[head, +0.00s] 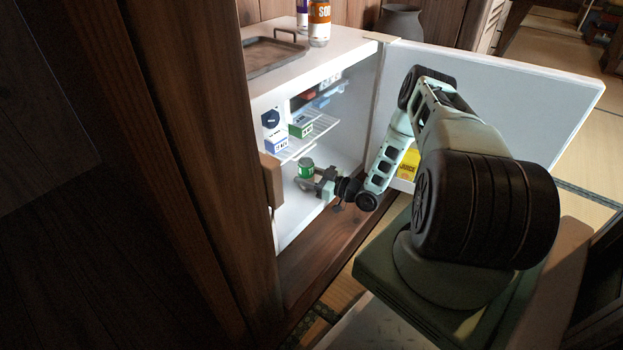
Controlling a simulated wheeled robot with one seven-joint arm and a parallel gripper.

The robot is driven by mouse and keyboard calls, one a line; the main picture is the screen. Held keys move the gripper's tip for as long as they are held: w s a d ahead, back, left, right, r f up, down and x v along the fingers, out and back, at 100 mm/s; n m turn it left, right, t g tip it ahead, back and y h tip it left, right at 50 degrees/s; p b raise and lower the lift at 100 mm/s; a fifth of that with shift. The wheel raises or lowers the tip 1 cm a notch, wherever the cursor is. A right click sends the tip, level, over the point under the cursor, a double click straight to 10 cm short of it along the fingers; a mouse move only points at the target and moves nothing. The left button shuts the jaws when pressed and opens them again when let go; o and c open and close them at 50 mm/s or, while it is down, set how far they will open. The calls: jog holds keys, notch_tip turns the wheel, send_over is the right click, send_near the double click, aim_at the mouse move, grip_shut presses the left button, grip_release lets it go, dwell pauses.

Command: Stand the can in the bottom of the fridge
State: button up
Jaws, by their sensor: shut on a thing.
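The green can (305,171) is inside the open white fridge, low down and below the wire shelf. It looks upright. My gripper (312,182) is shut on it, reaching in from the right through the door opening. The fridge (292,224) has its bottom compartment otherwise bare where I can see it. I cannot tell whether the can's base touches the fridge floor. The left part of the fridge inside is hidden behind a wooden post.
The wire shelf (318,130) above the can holds several small boxes, one of them green (300,127). The open fridge door (500,95) stands to the right, with a yellow juice carton (408,165) low on its inside. A wooden post (190,130) stands close on the left. A tray (272,56) and bottles (319,24) are on top.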

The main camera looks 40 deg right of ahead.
jog(key=shift+w, duration=0.25)
jog(key=o, duration=1.2)
jog(key=shift+s, duration=0.1)
jog(key=shift+p+v, duration=3.65)
jog(key=shift+v, duration=4.95)
jog(key=shift+f, duration=0.1)
